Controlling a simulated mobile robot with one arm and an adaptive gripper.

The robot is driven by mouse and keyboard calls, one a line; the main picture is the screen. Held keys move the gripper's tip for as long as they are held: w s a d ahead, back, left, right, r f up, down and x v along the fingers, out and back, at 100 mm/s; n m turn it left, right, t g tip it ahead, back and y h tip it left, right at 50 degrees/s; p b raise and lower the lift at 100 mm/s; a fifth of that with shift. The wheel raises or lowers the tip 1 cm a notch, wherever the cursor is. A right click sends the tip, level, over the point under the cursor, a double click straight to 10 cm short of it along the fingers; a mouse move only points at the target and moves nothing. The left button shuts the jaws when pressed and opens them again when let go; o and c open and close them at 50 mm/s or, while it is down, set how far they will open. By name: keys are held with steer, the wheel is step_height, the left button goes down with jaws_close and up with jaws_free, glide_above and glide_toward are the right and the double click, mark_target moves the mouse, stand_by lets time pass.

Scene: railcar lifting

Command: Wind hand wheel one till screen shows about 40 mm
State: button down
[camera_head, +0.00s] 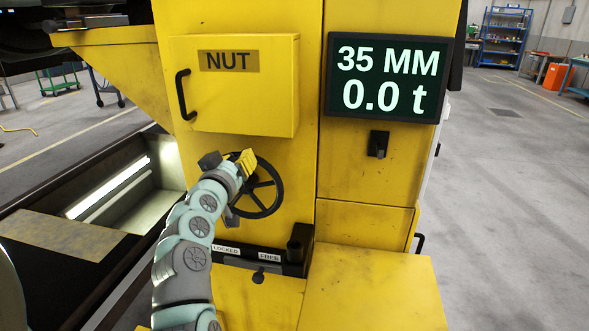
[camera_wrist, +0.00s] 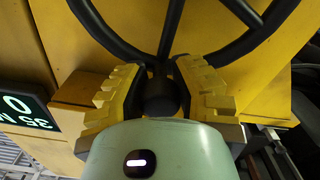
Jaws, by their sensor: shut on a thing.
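The black hand wheel (camera_head: 258,206) is on the front of the yellow lifting jack, below the NUT box. In the wrist view the wheel's rim and spokes (camera_wrist: 172,28) fill the top. My gripper (camera_head: 246,163) is at the wheel's upper left. In the wrist view my gripper (camera_wrist: 160,92) has its yellow ridged fingers shut on both sides of the wheel's black knob (camera_wrist: 159,97). The screen (camera_head: 388,77) reads 35 MM and 0.0 t. Part of the screen (camera_wrist: 25,112) also shows at the left of the wrist view.
The yellow NUT box (camera_head: 240,97) with a black handle juts out just above the wheel. A LOCKED/FREE lever slot (camera_head: 255,258) lies below it. A black switch (camera_head: 378,144) is under the screen. A pit (camera_head: 120,190) is at the left; open floor (camera_head: 510,200) lies right.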

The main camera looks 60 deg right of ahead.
mark_target(278, 188)
steer(key=shift+s+d+f+m+b, duration=0.1)
steer(key=shift+s+d+m+b, duration=0.05)
steer(key=shift+s+m+b, duration=0.2)
steer(key=s+m+b, duration=0.1)
steer(key=m+b, duration=0.1)
steer(key=s+d+f+m+b, duration=0.1)
steer(key=s+m+b, duration=0.1)
steer(key=shift+d+f, duration=0.1)
steer(key=shift+f, duration=0.05)
steer(key=s+f+m+b, duration=0.1)
steer(key=m+b, duration=0.1)
steer(key=s+d+f+m+b, duration=0.1)
steer(key=m+b, duration=0.1)
steer(key=m, duration=0.1)
steer(key=s+f+m+b, duration=0.1)
steer(key=m+b, duration=0.1)
steer(key=shift+s+d+f+m, duration=0.15)
steer(key=shift+d+f+m, duration=0.1)
steer(key=shift+f, duration=0.1)
steer(key=shift+s+f+m+b, duration=0.15)
steer(key=shift+f+m+b, duration=0.45)
steer(key=shift+m, duration=0.25)
steer(key=shift+s+f+m+b, duration=0.15)
steer(key=shift+f+m+b, duration=0.25)
steer(key=shift+m+b, duration=0.4)
steer(key=c, duration=0.7)
jaws_free()
steer(key=shift+r, duration=0.1)
steer(key=shift+c, duration=0.2)
steer(key=shift+d, duration=0.1)
